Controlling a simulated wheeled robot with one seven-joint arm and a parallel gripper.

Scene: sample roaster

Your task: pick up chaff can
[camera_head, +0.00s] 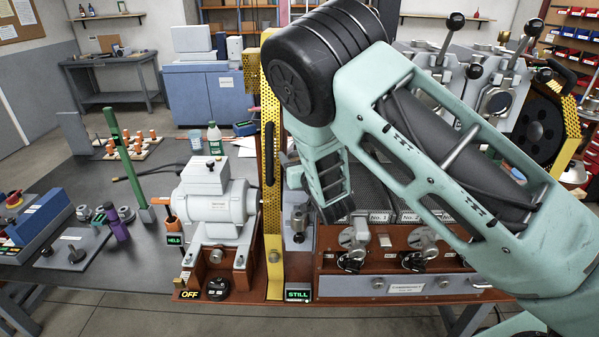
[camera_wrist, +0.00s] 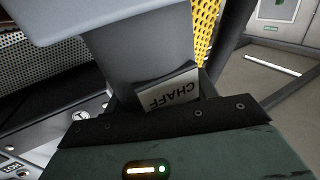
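The chaff can (camera_wrist: 145,55) fills the upper middle of the wrist view as a smooth grey body with a wider pale grey part at the top of the picture. Its white label reads CHAFF upside down, close to my gripper's dark front edge. My gripper (camera_wrist: 160,100) is right at the can, with narrow dark finger edges along both sides of it. The fingertips are hidden, so I cannot tell whether they press on the can.
A yellow perforated guard (camera_head: 272,150) stands just left of my arm in the head view. A grey motor unit (camera_head: 218,205) is left of it. Numbered trays (camera_head: 380,217) and a brown wooden base (camera_head: 330,262) lie under and right of my arm. Open floor shows in front.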

